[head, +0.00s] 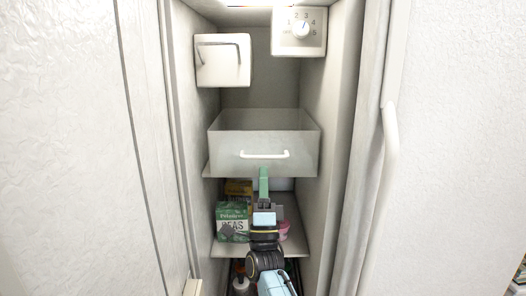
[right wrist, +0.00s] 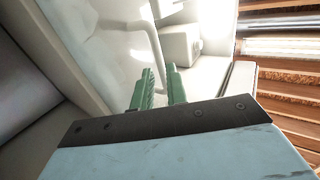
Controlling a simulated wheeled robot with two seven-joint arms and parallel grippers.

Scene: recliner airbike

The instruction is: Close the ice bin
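The ice bin (head: 228,155) is a translucent grey drawer with an open top, on the upper shelf of the tall freezer compartment. Its front stands out toward me, with space visible behind it. A white bar handle (head: 250,155) crosses its front. My right gripper (head: 264,172) has green fingers just below the handle's middle in the head view. In the right wrist view, the two fingers (right wrist: 161,80) are a small gap apart, with a pale curved bar (right wrist: 157,62), likely the handle, at or just beyond the gap. Contact is unclear. My left gripper is out of view.
A white box with a bar (head: 223,62) and a dial box (head: 300,31) hang above the bin. A green peas box (head: 232,217) and other packages sit on the lower shelf. Compartment walls stand close on both sides. A door handle (head: 390,150) is at right.

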